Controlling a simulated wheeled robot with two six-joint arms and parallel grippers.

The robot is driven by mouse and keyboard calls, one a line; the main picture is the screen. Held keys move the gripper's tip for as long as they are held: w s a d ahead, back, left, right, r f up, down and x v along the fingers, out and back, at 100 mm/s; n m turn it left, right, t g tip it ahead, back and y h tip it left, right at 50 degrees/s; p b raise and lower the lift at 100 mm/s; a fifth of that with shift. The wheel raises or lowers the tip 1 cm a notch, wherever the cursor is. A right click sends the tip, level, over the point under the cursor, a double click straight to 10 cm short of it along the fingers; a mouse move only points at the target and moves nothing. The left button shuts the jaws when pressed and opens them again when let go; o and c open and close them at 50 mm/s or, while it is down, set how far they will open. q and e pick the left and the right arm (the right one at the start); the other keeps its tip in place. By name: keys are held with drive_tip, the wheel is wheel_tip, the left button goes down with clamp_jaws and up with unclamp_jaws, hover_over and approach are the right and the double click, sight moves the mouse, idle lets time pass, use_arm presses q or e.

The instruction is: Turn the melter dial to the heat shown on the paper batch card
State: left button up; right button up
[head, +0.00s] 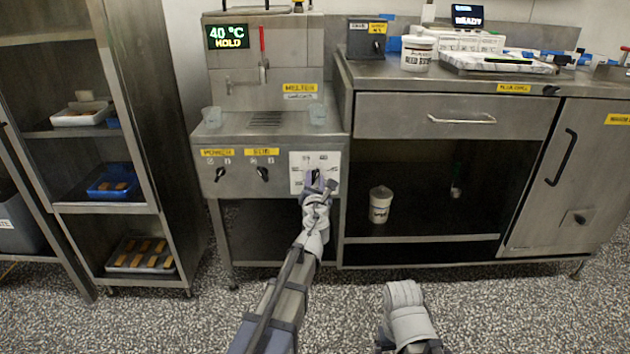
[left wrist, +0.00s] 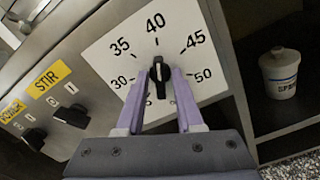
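The melter (head: 270,125) stands at centre left, with a white dial plate (head: 300,160) at the right of its front. In the left wrist view the plate reads 30, 35, 40, 45 and 50. The black melter dial (left wrist: 159,76) stands nearly upright, its pale mark toward 40. The melter display (head: 227,36) reads 40 °C HOLD. I cannot pick out a readable batch card.
Power and stir knobs (head: 262,173) sit left of the dial plate. A steel counter (head: 440,80) to the right carries a white tub (head: 417,53) and a small screen (head: 467,15). A rack (head: 105,207) with trays stands left. A lidded pot (head: 380,204) is on the lower shelf.

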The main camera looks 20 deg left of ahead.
use_arm(q)
clamp_jaws()
drive_tip(key=n, duration=0.4)
drive_tip(key=shift+n, duration=0.4)
drive_tip(key=n, duration=0.4)
drive_tip(key=shift+n, duration=0.3)
drive_tip(key=n, duration=1)
drive_tip(key=shift+s, duration=0.1)
drive_tip(key=shift+n, duration=0.3)
drive_tip(key=shift+a, duration=0.1)
